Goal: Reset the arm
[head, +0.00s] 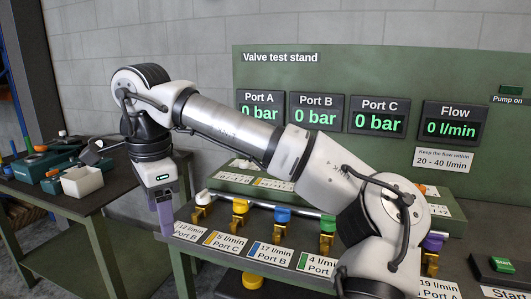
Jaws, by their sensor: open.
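My arm reaches across the head view from the lower right, up over the bench and to the left. My gripper (164,226) hangs down at the arm's far left end, in front of the left end of the test stand's bench. It is open. One purple finger face shows and the gap between the fingers is hidden from this angle. I see nothing held in it.
The valve test stand (335,66) has coloured valves, including yellow (240,207), blue (282,214) and green (328,224). A side table (90,203) at left holds a white box (82,182) and tools. A Start button (502,265) is at right. A floor gap separates the tables.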

